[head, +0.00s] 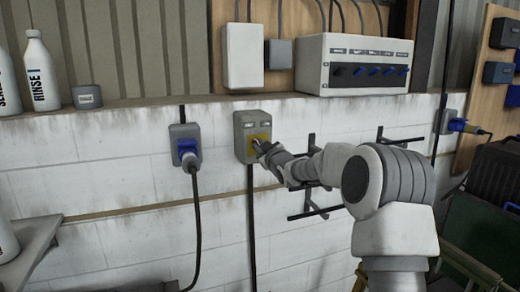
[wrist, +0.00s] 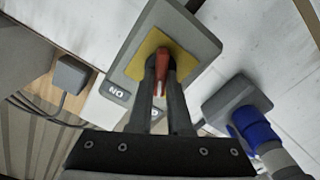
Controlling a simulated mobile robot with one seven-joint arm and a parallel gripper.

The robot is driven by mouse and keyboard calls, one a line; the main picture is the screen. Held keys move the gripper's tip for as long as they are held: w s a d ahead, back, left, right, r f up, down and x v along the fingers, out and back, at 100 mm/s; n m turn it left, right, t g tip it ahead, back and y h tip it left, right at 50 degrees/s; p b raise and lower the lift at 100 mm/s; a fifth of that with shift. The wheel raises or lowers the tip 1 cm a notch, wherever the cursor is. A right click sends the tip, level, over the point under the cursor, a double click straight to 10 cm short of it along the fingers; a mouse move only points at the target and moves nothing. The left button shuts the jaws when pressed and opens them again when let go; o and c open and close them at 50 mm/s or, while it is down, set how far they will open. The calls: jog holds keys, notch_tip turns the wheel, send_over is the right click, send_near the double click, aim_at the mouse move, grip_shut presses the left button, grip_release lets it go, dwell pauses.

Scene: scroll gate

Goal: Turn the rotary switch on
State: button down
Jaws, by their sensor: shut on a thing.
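The rotary switch is a grey wall box (head: 243,120) with a yellow plate (head: 257,135), left of centre in the head view. In the wrist view the grey box (wrist: 197,38) has a yellow plate (wrist: 136,62) and a red handle (wrist: 162,62). My gripper (head: 260,147) reaches the box from the right. In the wrist view its two dark fingers (wrist: 161,75) are shut on the red handle, one on each side. The fingers hide part of the handle, and its exact setting is hard to tell.
A blue-plugged socket (head: 186,147) with a hanging cable is left of the switch. It also shows in the wrist view (wrist: 250,122). Black wall brackets (head: 312,175) are near my arm. A white switch panel (head: 353,65) and bottles (head: 41,72) stand on the ledge above.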

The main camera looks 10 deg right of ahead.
jog(key=shift+d+f+m+b, duration=0.15)
jog(key=shift+m+b, duration=0.9)
jog(key=shift+m, duration=2.45)
jog(key=shift+d+r+m+b, duration=0.2)
jog(key=shift+m+b, duration=0.85)
jog(key=shift+m, duration=2.45)
jog(key=c, duration=0.8)
grip_release()
jog(key=shift+c, duration=0.2)
